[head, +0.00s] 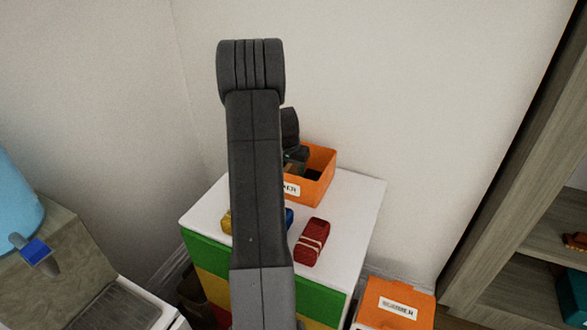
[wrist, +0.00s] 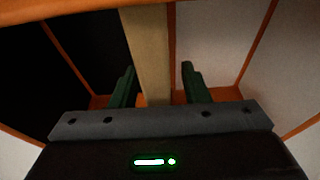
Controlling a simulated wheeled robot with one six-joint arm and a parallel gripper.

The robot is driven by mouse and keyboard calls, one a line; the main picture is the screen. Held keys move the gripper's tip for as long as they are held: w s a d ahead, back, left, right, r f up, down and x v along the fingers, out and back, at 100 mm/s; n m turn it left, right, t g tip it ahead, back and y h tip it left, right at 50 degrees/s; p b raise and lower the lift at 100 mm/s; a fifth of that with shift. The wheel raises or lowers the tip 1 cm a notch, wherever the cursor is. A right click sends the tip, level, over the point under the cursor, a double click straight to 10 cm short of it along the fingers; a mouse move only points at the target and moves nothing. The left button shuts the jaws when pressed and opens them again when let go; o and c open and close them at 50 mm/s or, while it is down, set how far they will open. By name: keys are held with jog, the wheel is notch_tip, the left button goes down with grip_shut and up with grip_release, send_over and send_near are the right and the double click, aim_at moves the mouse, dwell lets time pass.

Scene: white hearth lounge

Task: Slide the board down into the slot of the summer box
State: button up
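An orange box (head: 319,176) stands at the back of the white-topped cabinet. Only the end of its label shows past my arm, ending in what looks like "ER". My gripper (head: 297,158) is at this box, mostly hidden behind my arm. In the wrist view my gripper (wrist: 160,86) has its two green fingers apart inside orange edges. A tan board (wrist: 150,50) shows edge-on between them, close to the left finger, with a gap to the right finger. An orange strip runs along the board's right side. The board's lower end is hidden by my gripper.
A red bundle (head: 311,242), a yellow item (head: 227,221) and a blue item (head: 289,217) lie in front of the box on the white top (head: 352,205). A second orange labelled box (head: 394,306) stands lower right. Shelves (head: 545,245) stand at right.

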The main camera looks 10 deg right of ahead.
jog(key=b+v, duration=0.1)
jog(key=v, duration=1.2)
jog(key=shift+s+a+r, duration=0.15)
jog(key=shift+s+r, duration=0.05)
jog(key=shift+r, duration=0.15)
jog(key=shift+f, duration=0.1)
jog(key=x, duration=0.4)
jog(key=p+x, duration=0.1)
jog(key=x, duration=0.3)
jog(key=p+x, duration=0.1)
jog(key=x, duration=0.3)
jog(key=shift+w+d+f, duration=0.2)
jog(key=shift+w+f, duration=0.1)
jog(key=shift+w, duration=0.05)
jog(key=shift+r, duration=0.25)
